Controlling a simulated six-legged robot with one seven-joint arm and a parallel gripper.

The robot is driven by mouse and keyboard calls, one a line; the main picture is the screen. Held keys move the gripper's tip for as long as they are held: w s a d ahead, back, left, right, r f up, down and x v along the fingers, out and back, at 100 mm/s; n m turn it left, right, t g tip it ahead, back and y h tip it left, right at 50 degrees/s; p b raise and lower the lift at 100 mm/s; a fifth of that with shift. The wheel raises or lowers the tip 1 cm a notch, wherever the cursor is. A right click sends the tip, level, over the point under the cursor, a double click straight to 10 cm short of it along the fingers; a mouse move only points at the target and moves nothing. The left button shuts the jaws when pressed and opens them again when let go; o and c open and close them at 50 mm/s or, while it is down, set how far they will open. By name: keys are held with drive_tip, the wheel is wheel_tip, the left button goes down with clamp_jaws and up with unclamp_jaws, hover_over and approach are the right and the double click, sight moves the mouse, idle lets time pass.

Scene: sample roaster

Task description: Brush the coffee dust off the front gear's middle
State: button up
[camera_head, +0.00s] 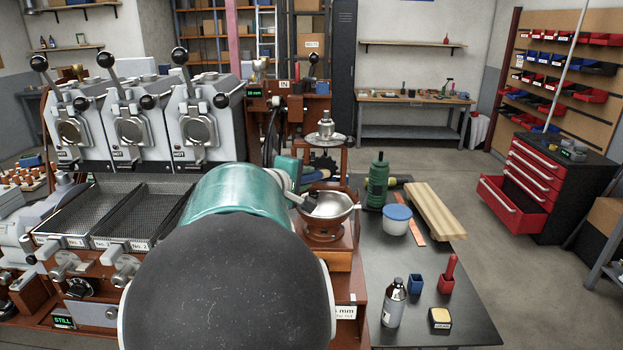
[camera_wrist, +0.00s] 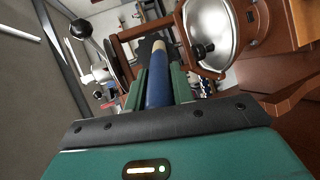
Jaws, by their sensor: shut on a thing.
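My gripper (camera_wrist: 160,85) is shut on a brush, by its blue handle (camera_wrist: 158,84), in the wrist view. The handle points away from me and ends in a pale collar (camera_wrist: 158,50); a dark part shows around it, and the bristles are not clear. A dark wheel (camera_wrist: 117,62) stands left of the brush, apart from it in the picture. I cannot tell whether it is the front gear, and I see no coffee dust.
A metal bowl (camera_head: 333,206) on a copper-brown mill stands just right of my arm; it also shows in the wrist view (camera_wrist: 210,30), close beside the brush. Roasters (camera_head: 135,130) and trays (camera_head: 150,215) stand left. The dark table (camera_head: 440,280) holds a bottle (camera_head: 394,300) and tub (camera_head: 396,218).

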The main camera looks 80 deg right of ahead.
drive_tip(key=w, duration=0.2)
drive_tip(key=w+a, duration=0.1)
drive_tip(key=shift+w, duration=0.4)
drive_tip(key=shift+s+a, duration=0.25)
drive_tip(key=shift+a, duration=0.7)
drive_tip(key=shift+s+a, duration=0.2)
drive_tip(key=shift+a, duration=0.8)
drive_tip(key=shift+s+a, duration=0.25)
drive_tip(key=shift+a, duration=0.7)
drive_tip(key=shift+s+a, duration=0.2)
drive_tip(key=shift+a, duration=0.55)
drive_tip(key=shift+s+a, duration=0.15)
drive_tip(key=shift+a, duration=0.55)
